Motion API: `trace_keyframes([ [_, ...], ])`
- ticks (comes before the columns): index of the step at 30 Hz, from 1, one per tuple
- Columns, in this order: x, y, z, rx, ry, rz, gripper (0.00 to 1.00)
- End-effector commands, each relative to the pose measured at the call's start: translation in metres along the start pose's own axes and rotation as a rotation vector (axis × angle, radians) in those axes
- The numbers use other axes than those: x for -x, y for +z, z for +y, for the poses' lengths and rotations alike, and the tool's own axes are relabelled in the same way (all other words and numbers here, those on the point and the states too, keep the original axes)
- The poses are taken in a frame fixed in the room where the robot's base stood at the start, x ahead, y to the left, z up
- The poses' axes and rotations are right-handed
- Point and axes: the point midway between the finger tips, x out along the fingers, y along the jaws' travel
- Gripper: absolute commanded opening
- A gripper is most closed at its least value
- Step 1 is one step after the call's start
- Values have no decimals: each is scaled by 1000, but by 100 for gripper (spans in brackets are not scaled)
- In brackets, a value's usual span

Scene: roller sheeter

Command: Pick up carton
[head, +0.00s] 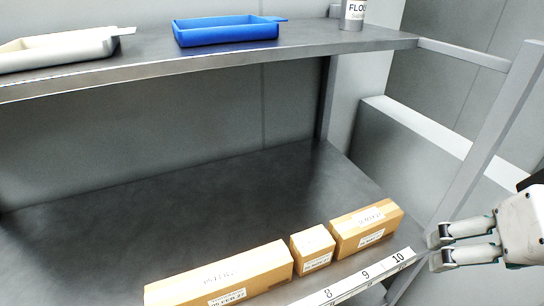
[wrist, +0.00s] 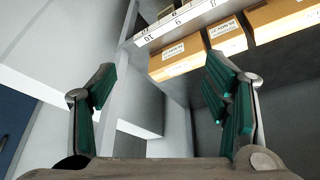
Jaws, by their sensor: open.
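Three brown cartons with white labels stand in a row along the front of the lower shelf in the head view: a long one (head: 222,277) at left, a small one (head: 312,248) in the middle, and a medium one (head: 366,228) at right. In the wrist view, cartons show at the upper right: the nearest carton (wrist: 180,58), a small one (wrist: 228,38) and a part of another (wrist: 285,17). My gripper (head: 433,250) is open and empty, to the right of the row by the shelf's right end. Its fingers (wrist: 160,85) are spread apart, touching no carton.
A numbered strip (head: 358,283) runs along the lower shelf's front edge. A slanted grey post (head: 487,135) stands at the shelf's right end near my gripper. The upper shelf (head: 150,62) holds a blue tray (head: 228,32), a white tray (head: 60,50) and a flour can (head: 353,15).

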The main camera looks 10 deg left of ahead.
Motion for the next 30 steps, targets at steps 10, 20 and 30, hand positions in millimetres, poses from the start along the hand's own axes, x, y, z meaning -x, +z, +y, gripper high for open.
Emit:
trace_keyframes([
  [10,0,0,0,0,0,0,70],
  [20,1,-9,-7,83,-7,-19,73],
  [30,-11,-63,-88,736,-83,-131,73],
])
